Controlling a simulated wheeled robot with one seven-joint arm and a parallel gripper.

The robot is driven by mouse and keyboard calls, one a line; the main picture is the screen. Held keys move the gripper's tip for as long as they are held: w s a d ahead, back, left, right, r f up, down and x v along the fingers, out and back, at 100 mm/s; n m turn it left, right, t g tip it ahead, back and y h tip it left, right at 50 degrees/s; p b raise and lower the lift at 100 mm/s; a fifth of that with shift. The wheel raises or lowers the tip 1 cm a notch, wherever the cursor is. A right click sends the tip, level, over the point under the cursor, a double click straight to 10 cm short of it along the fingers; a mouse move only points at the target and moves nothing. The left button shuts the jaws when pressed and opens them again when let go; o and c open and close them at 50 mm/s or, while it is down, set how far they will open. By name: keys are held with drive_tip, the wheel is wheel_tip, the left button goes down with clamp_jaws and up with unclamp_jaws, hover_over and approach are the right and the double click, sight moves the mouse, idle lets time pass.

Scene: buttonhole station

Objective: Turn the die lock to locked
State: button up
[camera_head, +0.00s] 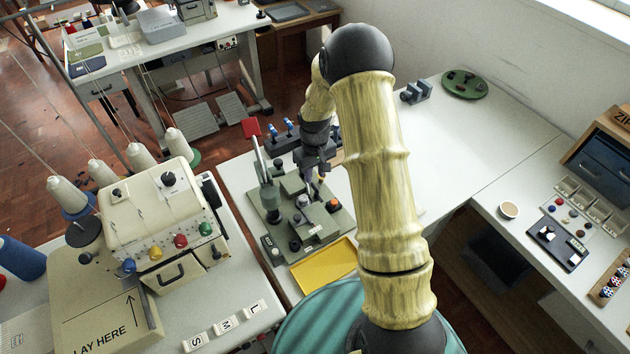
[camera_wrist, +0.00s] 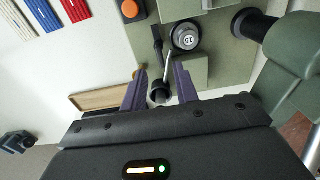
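The green-grey buttonhole machine (camera_head: 328,222) stands on the white table, and my gripper (camera_head: 318,190) is over it, pointing down. In the wrist view my gripper (camera_wrist: 160,70) has its two purple fingers apart. A dark round knob (camera_wrist: 160,96) and a thin pale pin (camera_wrist: 168,66) show in the gap between them; I cannot tell whether either finger touches them. Just beyond the fingertips are a numbered silver dial (camera_wrist: 186,37) and a small black lever (camera_wrist: 157,40). Which of these parts is the die lock, and its setting, I cannot tell.
A yellow tray (camera_head: 324,265) lies in front of the machine. An orange button (camera_wrist: 131,8) is near the dial.

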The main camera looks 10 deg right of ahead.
sight(315, 186)
drive_tip(key=shift+w+a+f+p, duration=0.1)
drive_tip(key=shift+f+p, duration=0.25)
drive_tip(key=shift+f, duration=2.35)
drive_tip(key=shift+r, duration=0.1)
drive_tip(key=shift+c, duration=1.3)
clamp_jaws()
